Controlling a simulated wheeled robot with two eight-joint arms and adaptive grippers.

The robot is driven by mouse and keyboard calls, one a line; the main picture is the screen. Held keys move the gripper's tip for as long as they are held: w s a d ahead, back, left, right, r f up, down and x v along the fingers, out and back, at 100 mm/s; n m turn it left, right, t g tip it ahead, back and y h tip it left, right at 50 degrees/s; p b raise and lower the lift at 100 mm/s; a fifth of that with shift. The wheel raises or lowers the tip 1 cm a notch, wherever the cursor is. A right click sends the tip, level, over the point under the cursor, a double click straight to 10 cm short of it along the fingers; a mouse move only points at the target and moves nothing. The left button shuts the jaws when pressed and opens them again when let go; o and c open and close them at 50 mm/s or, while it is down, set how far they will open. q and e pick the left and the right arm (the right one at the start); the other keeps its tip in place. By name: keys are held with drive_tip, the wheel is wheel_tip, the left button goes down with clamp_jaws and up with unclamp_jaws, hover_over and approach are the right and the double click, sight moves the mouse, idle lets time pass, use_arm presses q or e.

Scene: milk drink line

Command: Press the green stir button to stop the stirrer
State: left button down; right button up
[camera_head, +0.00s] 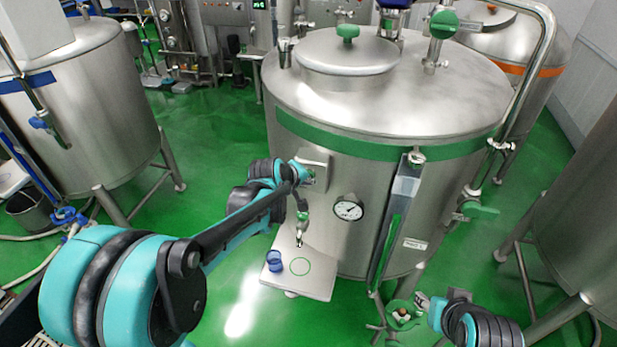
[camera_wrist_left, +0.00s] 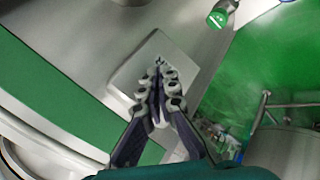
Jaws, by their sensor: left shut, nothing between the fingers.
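The grey stir control box (camera_head: 313,158) is mounted on the front of the large steel tank (camera_head: 290,105). My left gripper (camera_head: 310,175) is at the front face of this box. In the left wrist view the box (camera_wrist_left: 127,78) lies behind the left gripper (camera_wrist_left: 161,64), whose fingers are together and empty, with the tips over the face. The green stir button cannot be made out; the fingers cover part of the face. Whether the tips touch it, I cannot tell. My right gripper (camera_head: 423,300) is low at the right; its fingers are too small to read.
Below the box are a small green-handled valve (camera_head: 302,215) and a shelf (camera_head: 315,285) with a blue cup (camera_head: 274,260). A round gauge (camera_head: 348,208) and a sight-glass column (camera_head: 396,215) sit to the right. A green valve (camera_head: 403,315) is beside my right gripper.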

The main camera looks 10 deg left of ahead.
use_arm(q)
drive_tip(key=s, duration=0.6)
drive_tip(key=shift+a, duration=0.15)
idle(0.5)
drive_tip(key=s+f+m+g+y+b, duration=0.1)
drive_tip(key=s+f+m+b, duration=0.8)
drive_tip(key=s+f+b, duration=1.4)
wheel_tip(320, 180, down, 4)
drive_tip(key=y+b, duration=0.1)
drive_tip(key=b, duration=0.2)
drive_tip(key=shift+a+r+m+g+b, duration=0.25)
drive_tip(key=shift+a+m+g+b, duration=0.05)
drive_tip(key=shift+g+b, duration=0.1)
